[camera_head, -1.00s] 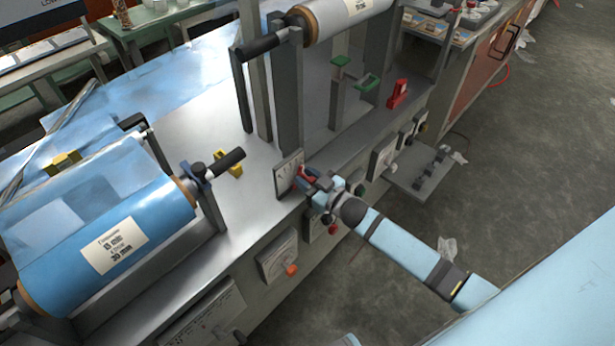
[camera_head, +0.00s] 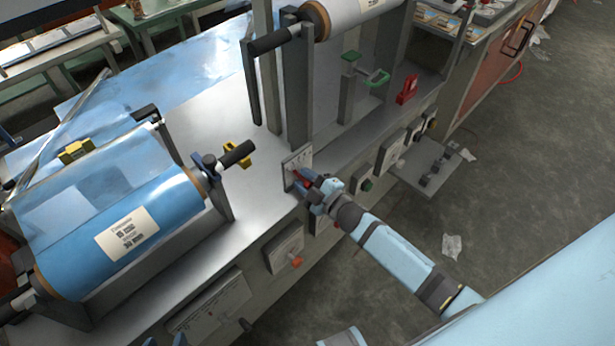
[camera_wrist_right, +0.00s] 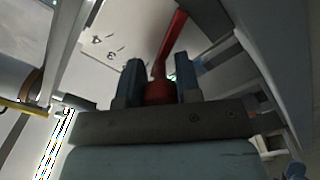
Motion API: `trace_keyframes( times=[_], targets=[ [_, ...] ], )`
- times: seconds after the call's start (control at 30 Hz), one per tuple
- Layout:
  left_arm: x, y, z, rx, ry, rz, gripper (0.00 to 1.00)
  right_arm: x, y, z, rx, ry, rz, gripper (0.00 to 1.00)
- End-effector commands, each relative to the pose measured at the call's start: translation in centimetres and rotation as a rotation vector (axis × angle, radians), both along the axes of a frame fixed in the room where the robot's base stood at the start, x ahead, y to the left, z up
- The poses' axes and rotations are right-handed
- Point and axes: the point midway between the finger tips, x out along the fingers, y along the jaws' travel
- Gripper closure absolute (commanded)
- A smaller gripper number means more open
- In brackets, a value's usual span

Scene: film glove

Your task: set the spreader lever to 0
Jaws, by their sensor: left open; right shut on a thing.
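The spreader lever, a red handle (camera_wrist_right: 170,45), stands in front of a pale scale plate (camera_head: 298,160) on the machine's front edge. In the right wrist view the plate (camera_wrist_right: 100,38) shows the numerals 4 and 3; no 0 is readable. My right gripper (camera_head: 308,186) is shut on the lever; in the wrist view its two blue-grey fingers (camera_wrist_right: 158,78) stand either side of the red base. The fingers and wrist hide part of the lever in the head view.
A blue film roll (camera_head: 125,225) lies on the left of the machine, a white roll (camera_head: 345,12) above. Orange (camera_head: 296,262) and green (camera_head: 367,185) knobs sit on front panels near my right arm. A red clamp-like part (camera_head: 407,89) stands further right. Floor at right is mostly free.

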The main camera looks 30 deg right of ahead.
Motion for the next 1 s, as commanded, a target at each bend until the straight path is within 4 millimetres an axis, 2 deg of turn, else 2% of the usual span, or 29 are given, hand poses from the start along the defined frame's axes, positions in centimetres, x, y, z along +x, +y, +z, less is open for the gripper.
trace_keyframes(
  times=[0.3, 0.83, 0.87, 0.93, 1.0],
  targets=[
    [0.0, 0.19, -0.1, 0.008, -0.003, -0.006, 0.44, -0.17, 0.37, -0.29, -0.11, -0.037, 0.0, 0.92],
    [-0.01, 0.14, -0.05, 0.008, -0.005, -0.007, 0.44, -0.22, 0.48, -0.34, -0.129, -0.043, 0.0, 0.92],
    [0.01, 0.12, -0.04, 0.007, -0.004, -0.006, 0.44, -0.22, 0.49, -0.33, -0.128, -0.042, 0.0, 0.62],
    [0.01, 0.06, -0.03, 0.005, -0.005, -0.005, 0.44, -0.21, 0.49, -0.33, -0.128, -0.043, 0.0, 0.46],
    [0.02, -0.01, 0.0, 0.003, -0.004, -0.003, 0.44, -0.21, 0.49, -0.31, -0.128, -0.044, 0.001, 0.44]
  ],
)
